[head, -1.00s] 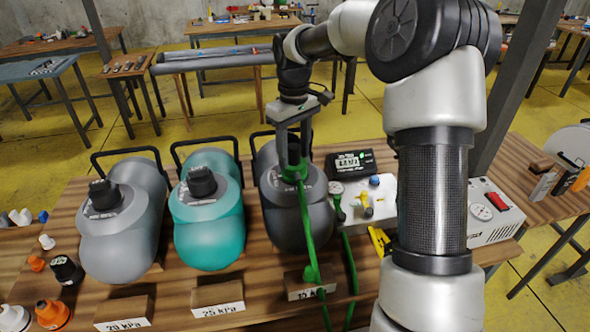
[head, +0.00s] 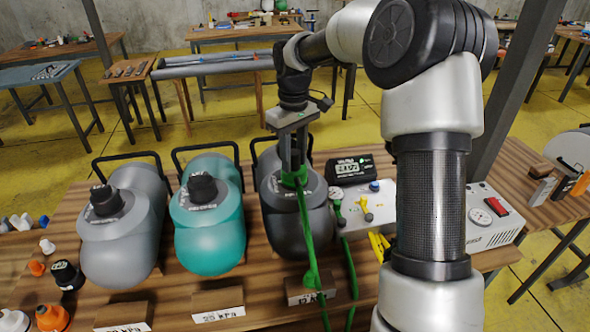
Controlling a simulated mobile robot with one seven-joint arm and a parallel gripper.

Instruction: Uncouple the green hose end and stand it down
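The green hose end (head: 292,181) is at the top of the dark grey inflatable (head: 318,222), where the other two inflatables carry black caps. Whether it is still locked on the valve is too small to tell. Its green hose (head: 306,232) runs down over the front of the dark inflatable to a label block. My gripper (head: 294,168) points straight down with its fingers right at the hose end. The fingers overlap the green part, and the gap between them is not clear.
A teal inflatable (head: 209,235) and a light grey one (head: 120,240) stand to the left. A gauge panel (head: 378,200), a black digital meter (head: 350,167) and a white pump box (head: 492,225) are on the right. Orange and black caps lie at the front left.

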